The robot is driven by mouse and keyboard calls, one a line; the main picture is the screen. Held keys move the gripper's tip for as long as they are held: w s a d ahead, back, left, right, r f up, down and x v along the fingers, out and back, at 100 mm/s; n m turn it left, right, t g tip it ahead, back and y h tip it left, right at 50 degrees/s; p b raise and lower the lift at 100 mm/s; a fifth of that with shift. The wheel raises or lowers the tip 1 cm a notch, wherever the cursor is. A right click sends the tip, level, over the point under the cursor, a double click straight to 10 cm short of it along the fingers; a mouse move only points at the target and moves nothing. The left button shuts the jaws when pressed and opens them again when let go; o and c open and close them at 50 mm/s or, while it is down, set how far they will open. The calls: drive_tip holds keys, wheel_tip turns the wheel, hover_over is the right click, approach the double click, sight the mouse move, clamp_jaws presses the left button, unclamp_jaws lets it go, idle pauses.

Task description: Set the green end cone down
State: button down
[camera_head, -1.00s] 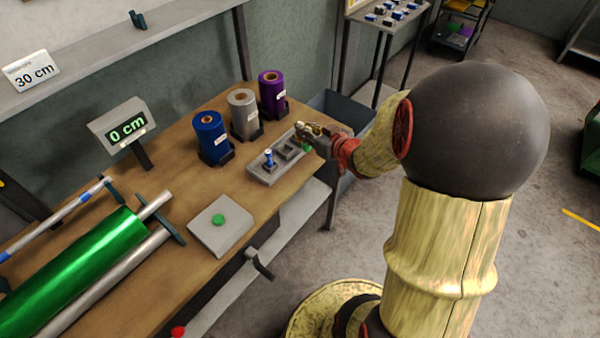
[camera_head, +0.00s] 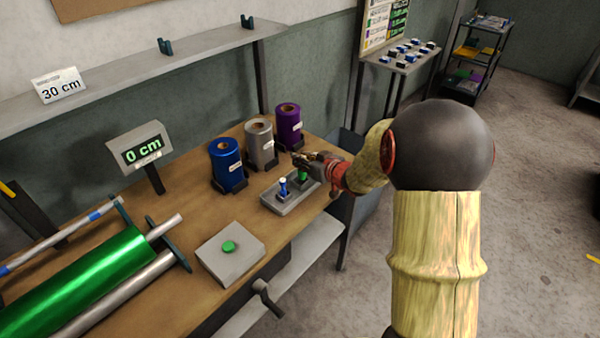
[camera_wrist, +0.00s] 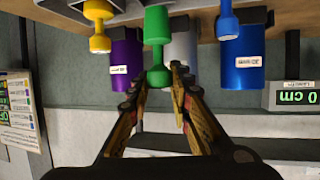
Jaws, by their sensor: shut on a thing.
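My gripper (camera_head: 304,159) is shut on the green end cone (camera_wrist: 157,28), with its fingers (camera_wrist: 161,80) on either side of the cone's rounded knob. In the head view the green end cone (camera_head: 303,175) shows just below the fingers, over the right part of the grey holder tray (camera_head: 278,205). I cannot tell whether it touches the tray. A blue end cone (camera_head: 283,187) stands in the tray's left part; it also shows in the wrist view (camera_wrist: 229,20). A yellow end cone (camera_wrist: 99,18) stands on the other side in the wrist view.
Blue (camera_head: 226,165), silver (camera_head: 259,145) and purple (camera_head: 289,126) foil rolls stand close behind the tray. A display (camera_head: 140,148) reads 0 cm. A green foil roll (camera_head: 85,280) lies at the left.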

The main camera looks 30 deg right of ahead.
drive_tip(key=shift+w+f, duration=0.6)
drive_tip(key=shift+f, duration=0.15)
drive_tip(key=shift+w+d+f+b, duration=0.1)
drive_tip(key=shift+w+f+b, duration=0.05)
drive_tip(key=shift+f+b, duration=0.65)
drive_tip(key=shift+w+f+b, duration=0.15)
drive_tip(key=shift+f+b, duration=0.4)
drive_tip(key=shift+f, duration=0.4)
drive_tip(key=shift+f, duration=0.15)
drive_tip(key=c, duration=1.6)
unclamp_jaws()
